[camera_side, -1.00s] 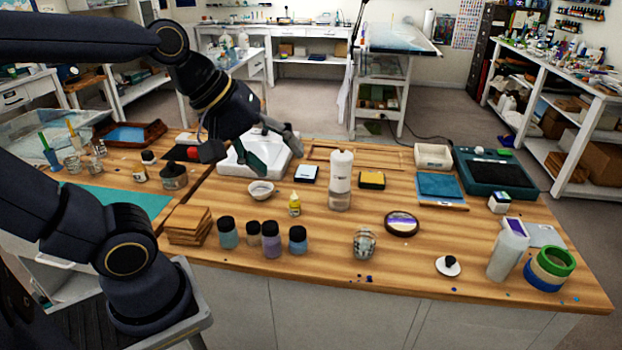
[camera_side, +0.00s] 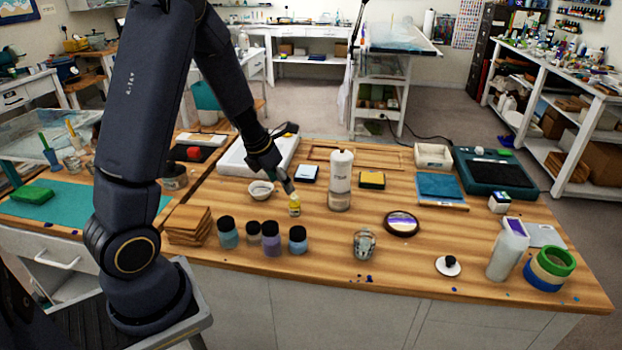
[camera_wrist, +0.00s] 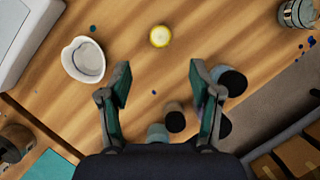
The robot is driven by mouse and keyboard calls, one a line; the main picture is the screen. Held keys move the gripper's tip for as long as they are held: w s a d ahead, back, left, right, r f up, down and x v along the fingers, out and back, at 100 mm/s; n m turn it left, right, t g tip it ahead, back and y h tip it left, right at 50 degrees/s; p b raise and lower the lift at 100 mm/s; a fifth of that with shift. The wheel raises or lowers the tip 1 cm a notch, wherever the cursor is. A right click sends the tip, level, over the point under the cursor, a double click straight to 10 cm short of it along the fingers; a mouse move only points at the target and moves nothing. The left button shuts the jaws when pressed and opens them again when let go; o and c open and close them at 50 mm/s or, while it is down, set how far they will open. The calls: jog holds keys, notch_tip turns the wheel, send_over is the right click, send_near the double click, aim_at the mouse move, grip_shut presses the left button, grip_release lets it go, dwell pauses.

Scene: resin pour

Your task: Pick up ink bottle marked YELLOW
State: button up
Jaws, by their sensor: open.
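The small yellow ink bottle (camera_side: 294,208) stands upright on the wooden bench; its label is too small to read. In the wrist view the yellow bottle (camera_wrist: 160,36) shows from above, at the top middle. My gripper (camera_side: 287,186) is just above and beside the bottle in the side view. In the wrist view my gripper (camera_wrist: 160,82) has its two green-padded fingers spread wide, with nothing between them. The bottle lies beyond the fingertips, roughly in line with the gap. I see no contact with it.
Several black-capped jars (camera_side: 271,240) stand in front, some below my right finger in the wrist view. A white tray (camera_side: 240,157) lies behind.

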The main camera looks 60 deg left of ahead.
aim_at(292, 197)
jog(key=x, duration=1)
jog(key=shift+w+f, duration=0.25)
jog(key=shift+w, duration=0.1)
grip_shut()
jog(key=shift+r, duration=0.1)
